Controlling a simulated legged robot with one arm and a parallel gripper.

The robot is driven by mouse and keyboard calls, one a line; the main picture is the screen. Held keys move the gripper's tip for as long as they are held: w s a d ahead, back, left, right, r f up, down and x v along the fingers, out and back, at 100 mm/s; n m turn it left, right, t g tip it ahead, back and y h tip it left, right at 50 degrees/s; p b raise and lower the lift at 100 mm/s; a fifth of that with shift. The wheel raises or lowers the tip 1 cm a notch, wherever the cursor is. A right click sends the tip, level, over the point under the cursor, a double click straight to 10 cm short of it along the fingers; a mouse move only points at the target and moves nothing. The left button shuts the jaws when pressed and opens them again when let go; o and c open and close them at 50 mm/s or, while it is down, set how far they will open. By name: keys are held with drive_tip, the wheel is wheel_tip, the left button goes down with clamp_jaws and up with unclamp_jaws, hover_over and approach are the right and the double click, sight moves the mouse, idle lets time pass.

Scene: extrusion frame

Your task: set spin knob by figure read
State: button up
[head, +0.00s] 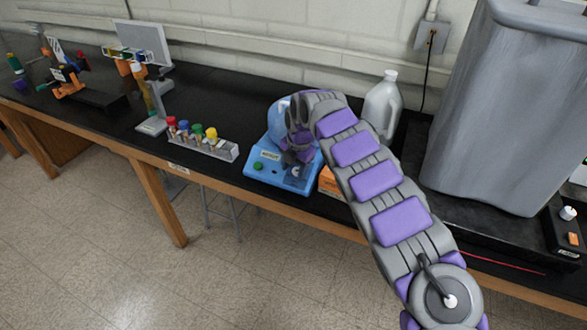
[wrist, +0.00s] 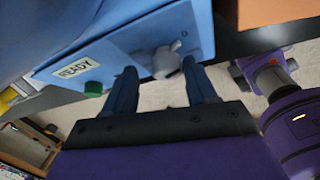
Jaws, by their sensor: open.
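A blue machine (head: 262,178) sits near the bench's front edge in the head view; its front face (wrist: 125,45) shows in the wrist view. It carries a label reading READY (wrist: 78,68), a green button (wrist: 93,88) and a pale spin knob (wrist: 167,62). The knob (head: 296,170) also shows small in the head view. My gripper (head: 297,150) is over the machine's front. In the wrist view my gripper (wrist: 161,68) is open, its two fingers on either side of the knob. I cannot tell whether they touch it. No readable figure shows on the dial.
A rack (head: 212,149) of several colour-capped tubes stands left of the machine. An orange box (head: 329,181) is close on its right. A white jug (head: 383,103) and a large grey bin (head: 505,105) stand further right. A pale panel on a stand (head: 145,43) is at the left.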

drive_tip(key=shift+d+r, duration=0.1)
drive_tip(key=shift+d, duration=0.6)
drive_tip(key=shift+c, duration=0.4)
drive_tip(key=shift+d, duration=0.2)
drive_tip(key=shift+c, duration=0.9)
drive_tip(key=shift+a, duration=0.1)
drive_tip(key=shift+c, duration=1.4)
drive_tip(key=shift+a, duration=0.45)
drive_tip(key=c, duration=0.3)
drive_tip(key=shift+c, duration=0.7)
drive_tip(key=shift+d, duration=0.2)
clamp_jaws()
